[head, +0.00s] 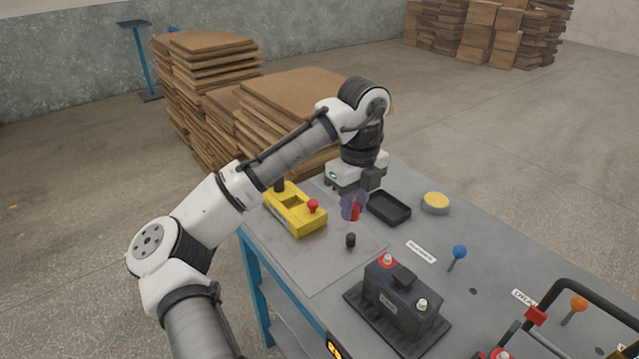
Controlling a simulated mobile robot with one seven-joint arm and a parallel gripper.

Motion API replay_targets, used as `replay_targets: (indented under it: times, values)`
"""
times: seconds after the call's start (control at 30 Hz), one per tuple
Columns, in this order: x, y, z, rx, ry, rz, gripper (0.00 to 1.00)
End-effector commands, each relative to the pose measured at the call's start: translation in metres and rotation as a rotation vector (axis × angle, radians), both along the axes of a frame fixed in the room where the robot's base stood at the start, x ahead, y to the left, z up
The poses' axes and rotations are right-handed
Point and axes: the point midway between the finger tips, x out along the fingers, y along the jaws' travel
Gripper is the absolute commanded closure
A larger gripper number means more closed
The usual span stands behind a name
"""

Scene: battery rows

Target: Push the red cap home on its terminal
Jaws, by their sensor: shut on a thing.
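My gripper (354,208) points down above the back part of the bench, between the yellow box and the black tray. It is shut on a small red piece, which looks like the red cap (356,211); purple-tinted surfaces around it hide much of it. The black battery (400,302) stands on a dark base plate nearer the front, apart from the gripper. Its rear-left terminal (388,260) is a pale post with a red ring around it. Its other terminal (422,304) is a pale post at the right. A small black cap-like piece (350,240) stands on the bench between gripper and battery.
A yellow box with a red button (296,208) is left of the gripper. A shallow black tray (389,208) and a yellow round object (435,204) are to its right. A blue-knobbed pin (459,253) and a black-framed fixture (590,300) stand right of the battery.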

Motion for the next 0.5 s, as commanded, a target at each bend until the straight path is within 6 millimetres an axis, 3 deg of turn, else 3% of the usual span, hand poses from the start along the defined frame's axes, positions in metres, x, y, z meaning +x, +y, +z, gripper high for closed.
replay_targets:
  times: [0.03,0.2,0.33,0.5]
  values:
    - [-0.010,-0.019,0.005,-0.003,0.004,-0.063,0.97]
    - [-0.035,-0.058,-0.002,-0.009,0.000,-0.205,0.97]
    - [-0.045,-0.070,-0.006,-0.011,-0.002,-0.253,0.97]
    - [-0.046,-0.072,-0.015,-0.011,-0.003,-0.260,0.97]
